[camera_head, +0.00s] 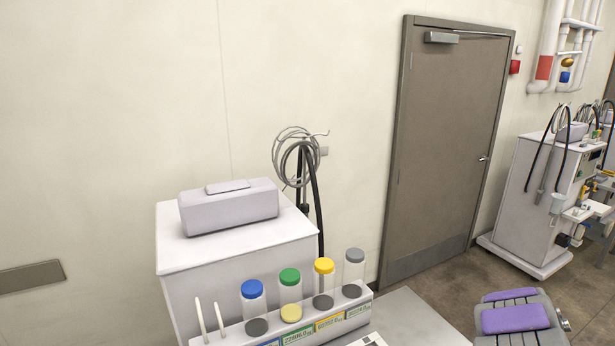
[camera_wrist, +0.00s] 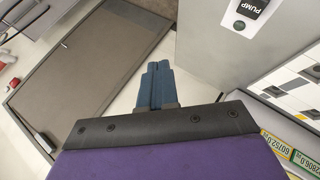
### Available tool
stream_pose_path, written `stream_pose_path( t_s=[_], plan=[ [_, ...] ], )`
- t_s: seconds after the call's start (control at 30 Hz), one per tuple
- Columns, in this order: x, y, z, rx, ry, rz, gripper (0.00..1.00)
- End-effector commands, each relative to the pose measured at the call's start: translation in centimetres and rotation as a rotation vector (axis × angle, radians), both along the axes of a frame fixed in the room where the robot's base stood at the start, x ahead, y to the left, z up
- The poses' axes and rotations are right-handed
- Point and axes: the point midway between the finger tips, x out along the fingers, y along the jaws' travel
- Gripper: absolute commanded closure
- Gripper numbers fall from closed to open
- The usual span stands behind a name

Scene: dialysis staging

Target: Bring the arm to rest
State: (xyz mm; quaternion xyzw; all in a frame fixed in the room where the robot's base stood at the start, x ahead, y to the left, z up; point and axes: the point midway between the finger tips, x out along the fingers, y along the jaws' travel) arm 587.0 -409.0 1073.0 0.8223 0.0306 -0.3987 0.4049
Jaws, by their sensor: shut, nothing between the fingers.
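My gripper (camera_wrist: 158,70) shows in the wrist view, its two blue-grey fingers together with nothing between them. The fingers point away from the camera, past a dark bracket and a purple body. They are in front of the gap between the grey door (camera_wrist: 82,62) and a pale machine side with a PUMP button (camera_wrist: 250,8). They appear apart from both. I cannot make out the gripper's fingers in the head view.
A rack (camera_head: 300,326) holds tubes with blue, green, yellow and grey caps. Behind it stands a white machine (camera_head: 230,248) with coiled lines (camera_head: 298,152). The door (camera_head: 450,140) is shut. Another machine (camera_head: 545,195) stands at right. Brown floor lies between.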

Motion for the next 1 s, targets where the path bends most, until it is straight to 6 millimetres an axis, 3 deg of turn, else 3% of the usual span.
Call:
stream_pose_path(
  t_s=[0.03,0.2,0.37,0.5,0.77,1.0],
  plan=[
    [-0.1,-0.2,2.4,-0.041,-0.008,-0.056,1.0],
    [-2.5,-0.5,9.2,-0.126,-0.022,-0.28,1.0],
    [-6.2,1.4,13.7,-0.127,-0.026,-0.476,1.0],
    [-10.4,4.7,16.0,-0.08,-0.004,-0.625,1.0],
    [-18.9,14.6,16.0,0.11,0.122,-0.81,1.0],
    [-28.0,26.6,13.3,0.329,0.366,-0.839,1.0]
  ],
)
